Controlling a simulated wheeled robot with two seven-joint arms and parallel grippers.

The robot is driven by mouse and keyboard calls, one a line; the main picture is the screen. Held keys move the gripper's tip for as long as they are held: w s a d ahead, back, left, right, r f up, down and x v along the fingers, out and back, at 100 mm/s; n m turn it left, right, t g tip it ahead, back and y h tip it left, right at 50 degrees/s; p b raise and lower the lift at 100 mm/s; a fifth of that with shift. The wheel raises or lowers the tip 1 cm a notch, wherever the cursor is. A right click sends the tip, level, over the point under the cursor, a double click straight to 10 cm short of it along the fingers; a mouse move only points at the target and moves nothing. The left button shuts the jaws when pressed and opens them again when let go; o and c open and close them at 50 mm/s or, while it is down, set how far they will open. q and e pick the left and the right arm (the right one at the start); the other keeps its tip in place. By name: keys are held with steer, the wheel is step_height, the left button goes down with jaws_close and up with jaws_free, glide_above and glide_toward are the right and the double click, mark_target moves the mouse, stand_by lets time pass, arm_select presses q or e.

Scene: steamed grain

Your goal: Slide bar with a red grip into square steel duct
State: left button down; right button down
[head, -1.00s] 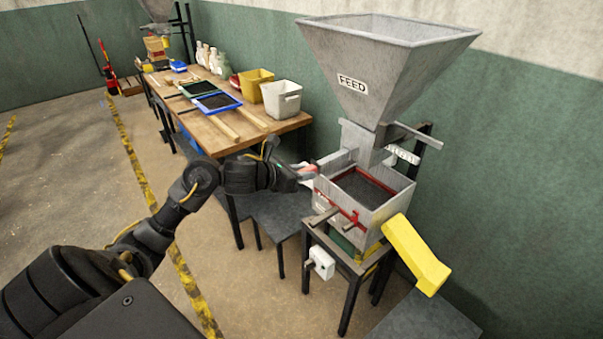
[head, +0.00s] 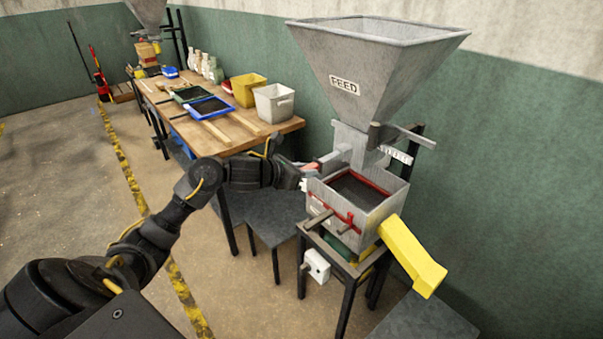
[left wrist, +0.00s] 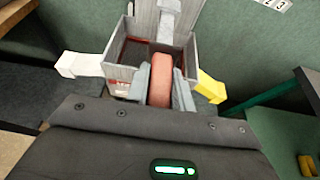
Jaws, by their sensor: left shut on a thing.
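My left gripper (head: 305,172) is shut on the bar's red grip (left wrist: 160,82), which shows between its two grey fingers in the left wrist view. In the head view only a little of the red grip (head: 311,167) shows past the fingers. The grip is close to the outer end of the square steel duct (head: 334,161), which juts left from under the hopper. The bar itself is mostly hidden, and I cannot tell how far it is inside the duct. My right gripper is not in view.
A large steel hopper (head: 380,60) marked FEED stands above an open metal box (head: 385,212) with a yellow chute (head: 412,258). Short rods stick out of the box's front. A wooden table (head: 235,128) with bins and trays stands behind my left arm.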

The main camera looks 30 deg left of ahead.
mark_target(326, 158)
arm_select(q)
steer(key=shift+w+d+b, duration=0.3)
steer(key=shift+w, duration=0.55)
steer(key=shift+w+d+b, duration=0.25)
steer(key=shift+w+b, duration=0.1)
steer(key=shift+w, duration=0.45)
steer(key=shift+w+d+b, duration=0.2)
steer(key=shift+w+b, duration=0.2)
steer(key=shift+w, duration=0.35)
steer(key=shift+w+d+b, duration=0.25)
steer(key=shift+w+b, duration=0.1)
steer(key=shift+w, duration=0.45)
steer(key=shift+w+d+b, duration=0.25)
steer(key=shift+w+b, duration=0.25)
steer(key=shift+w, duration=0.3)
stand_by(0.8)
steer(key=shift+r, duration=0.2)
steer(key=c, duration=1.1)
jaws_free()
steer(key=shift+w+f, duration=0.1)
steer(key=shift+f, duration=0.1)
